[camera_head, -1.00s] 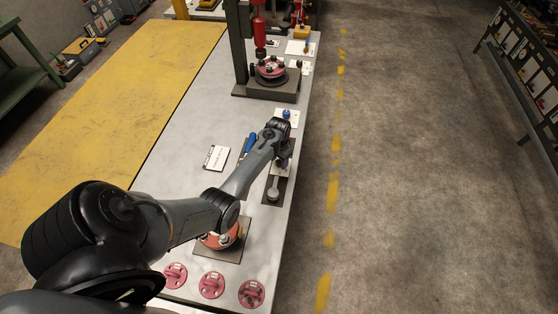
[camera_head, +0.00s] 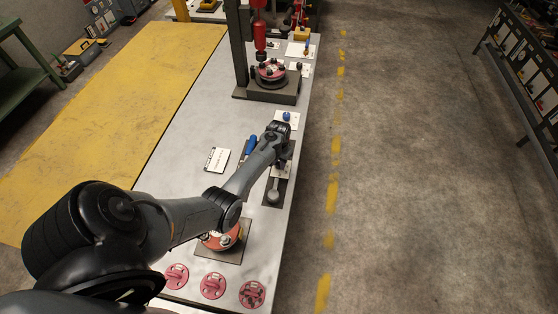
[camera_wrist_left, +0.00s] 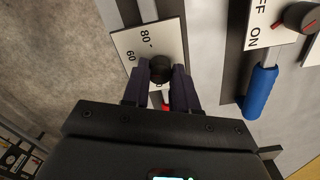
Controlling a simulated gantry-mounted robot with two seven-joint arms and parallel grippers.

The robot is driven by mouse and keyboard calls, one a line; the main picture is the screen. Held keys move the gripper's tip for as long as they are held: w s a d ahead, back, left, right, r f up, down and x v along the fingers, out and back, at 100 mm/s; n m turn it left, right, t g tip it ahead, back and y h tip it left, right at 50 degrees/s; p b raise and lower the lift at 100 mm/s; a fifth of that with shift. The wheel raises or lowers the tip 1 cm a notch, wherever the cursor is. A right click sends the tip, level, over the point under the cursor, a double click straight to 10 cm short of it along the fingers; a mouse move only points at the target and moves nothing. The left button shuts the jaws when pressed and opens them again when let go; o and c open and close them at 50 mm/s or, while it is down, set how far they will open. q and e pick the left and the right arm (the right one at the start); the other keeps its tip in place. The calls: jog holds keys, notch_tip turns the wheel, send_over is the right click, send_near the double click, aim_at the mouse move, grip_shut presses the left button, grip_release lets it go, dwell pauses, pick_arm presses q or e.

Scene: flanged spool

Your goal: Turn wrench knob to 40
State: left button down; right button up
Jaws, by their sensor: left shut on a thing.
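The wrench knob (camera_wrist_left: 161,68) is a small dark round knob on a white scale plate (camera_wrist_left: 137,42) that shows 80 and 60 in the left wrist view. My left gripper (camera_wrist_left: 160,82) has its two dark fingers closed on either side of the knob. A small red mark (camera_wrist_left: 165,106) shows between the fingers; the rest of the scale is hidden, so the setting cannot be read. My right gripper is out of view.
A white card (camera_head: 217,159), an orange flanged part (camera_head: 222,237), red discs (camera_head: 213,286) and a red press (camera_head: 260,35) share the bench.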

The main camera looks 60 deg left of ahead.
pick_arm(q)
jog(key=n+p, duration=0.2)
jog(key=n, duration=0.1)
jog(key=shift+r+n, duration=0.1)
jog(key=shift+n, duration=0.2)
jog(key=n, duration=0.2)
jog(key=shift+n+p, duration=0.4)
jog(key=shift+n, duration=0.9)
jog(key=shift+f, duration=0.2)
jog(key=c, duration=0.9)
grip_release()
jog(key=shift+o, duration=0.2)
jog(key=shift+r, duration=0.15)
